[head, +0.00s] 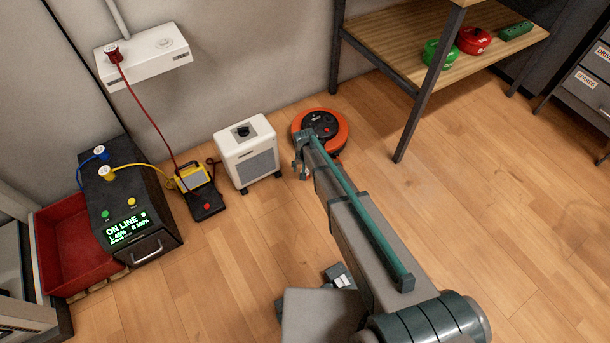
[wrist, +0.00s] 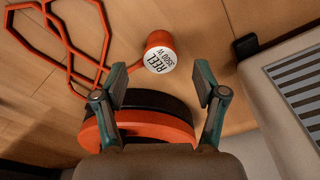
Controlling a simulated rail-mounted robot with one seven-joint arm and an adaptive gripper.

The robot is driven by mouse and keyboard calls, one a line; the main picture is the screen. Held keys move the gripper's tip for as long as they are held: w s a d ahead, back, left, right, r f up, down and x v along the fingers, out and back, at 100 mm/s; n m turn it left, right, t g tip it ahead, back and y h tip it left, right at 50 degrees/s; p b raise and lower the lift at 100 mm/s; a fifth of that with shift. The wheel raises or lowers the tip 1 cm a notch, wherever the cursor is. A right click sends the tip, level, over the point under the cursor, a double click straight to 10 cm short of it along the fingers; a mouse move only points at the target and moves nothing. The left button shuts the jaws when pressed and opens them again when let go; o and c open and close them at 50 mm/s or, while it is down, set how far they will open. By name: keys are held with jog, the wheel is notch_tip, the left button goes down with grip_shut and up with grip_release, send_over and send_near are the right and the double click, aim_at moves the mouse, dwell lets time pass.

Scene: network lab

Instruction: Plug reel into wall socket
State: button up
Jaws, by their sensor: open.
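The orange cable reel (head: 340,123) with a black top lies on the floor by the wall; it also shows in the wrist view (wrist: 178,136). Its orange plug (wrist: 157,40), with a white face marked REEL 3500 W, is on the floor just beyond my fingertips in the wrist view. I cannot make it out in the head view. My gripper (head: 299,168), also in the wrist view (wrist: 160,84), is open and empty, its fingers spread either side of the line to the plug. The white wall socket box (head: 148,66) holds a red plug (head: 114,54) on its left; its right outlet (head: 165,43) is free.
A white heater (head: 246,152) stands left of my gripper. Left of it are a yellow device (head: 192,178) and a black power unit (head: 125,215) reading ON LINE. A wooden shelf (head: 405,38) stands right. An orange cable (wrist: 68,42) loops across the floor. Floor at right is clear.

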jog(key=f, duration=0.1)
jog(key=f+b, duration=0.1)
jog(key=f, duration=0.1)
jog(key=f+b, duration=0.1)
jog(key=f, duration=0.1)
jog(key=shift+w, duration=0.25)
jog(key=shift+r, duration=0.1)
jog(key=shift+c, duration=0.2)
jog(key=c, duration=1.1)
jog(key=shift+c, duration=0.2)
jog(key=shift+r, duration=0.1)
